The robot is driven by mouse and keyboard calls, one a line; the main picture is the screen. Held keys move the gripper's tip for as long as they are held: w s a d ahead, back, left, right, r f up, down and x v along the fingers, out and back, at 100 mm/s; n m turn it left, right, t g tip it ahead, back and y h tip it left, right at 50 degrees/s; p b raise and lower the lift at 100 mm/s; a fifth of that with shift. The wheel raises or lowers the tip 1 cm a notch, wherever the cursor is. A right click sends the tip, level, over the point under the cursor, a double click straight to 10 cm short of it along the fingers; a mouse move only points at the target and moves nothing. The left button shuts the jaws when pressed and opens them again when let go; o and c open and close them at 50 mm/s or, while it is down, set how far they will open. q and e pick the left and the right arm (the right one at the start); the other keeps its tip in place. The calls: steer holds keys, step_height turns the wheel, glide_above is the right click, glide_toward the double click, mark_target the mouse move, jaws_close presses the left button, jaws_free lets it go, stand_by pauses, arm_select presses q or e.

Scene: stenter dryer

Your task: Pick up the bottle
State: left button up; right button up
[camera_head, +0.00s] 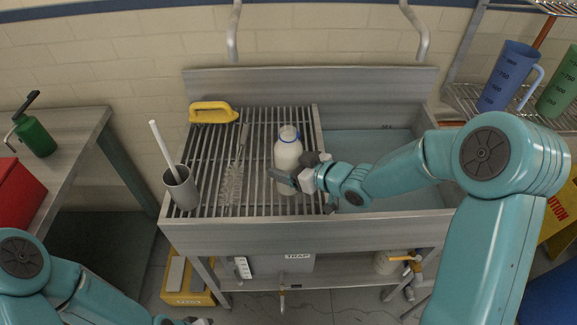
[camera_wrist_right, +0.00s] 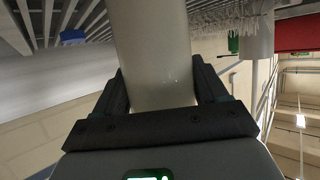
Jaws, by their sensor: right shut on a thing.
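A white bottle (camera_head: 288,150) with a blue ring at its neck stands upright on the slatted drain rack (camera_head: 208,150) of the sink unit. My right gripper (camera_head: 290,181) reaches in from the right at the bottle's lower part. In the right wrist view the bottle (camera_wrist_right: 155,55) fills the space between the two dark fingers of the right gripper (camera_wrist_right: 157,90), which is shut on it. My left gripper (camera_head: 195,321) barely shows at the bottom edge of the head view, and its fingers cannot be made out.
On the rack are a yellow-handled brush (camera_head: 213,111), a wire bottle brush (camera_head: 233,180) and a grey cup (camera_head: 181,190) with a white stick. The sink basin (camera_head: 365,143) lies to the right. Measuring jugs (camera_head: 507,76) stand on a wire shelf. A green bottle (camera_head: 35,136) stands on the left table.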

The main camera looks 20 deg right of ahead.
step_height(320, 180, up, 19)
steer(key=p, duration=0.6)
steer(key=shift+r, duration=0.1)
